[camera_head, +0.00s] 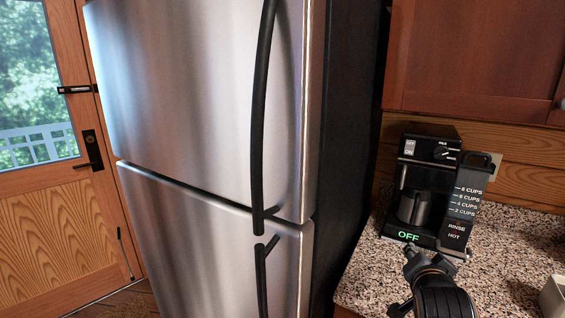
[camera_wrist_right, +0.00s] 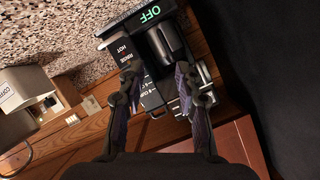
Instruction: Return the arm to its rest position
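My right gripper (camera_head: 428,260) comes in from the bottom right of the head view, over the counter just in front of the black coffee maker (camera_head: 432,150). In the right wrist view its two fingers (camera_wrist_right: 158,82) stand apart, with the coffee maker (camera_wrist_right: 145,25) beyond them. Nothing is clearly held between the fingers; whether they touch the coffee maker cannot be told. The coffee maker's display reads OFF in green. My left gripper is in neither view.
A tall steel fridge (camera_head: 190,90) with black handles stands left of the speckled counter (camera_head: 365,275). A wooden cabinet (camera_head: 475,55) hangs above the coffee maker. A wooden door (camera_head: 60,225) is at far left.

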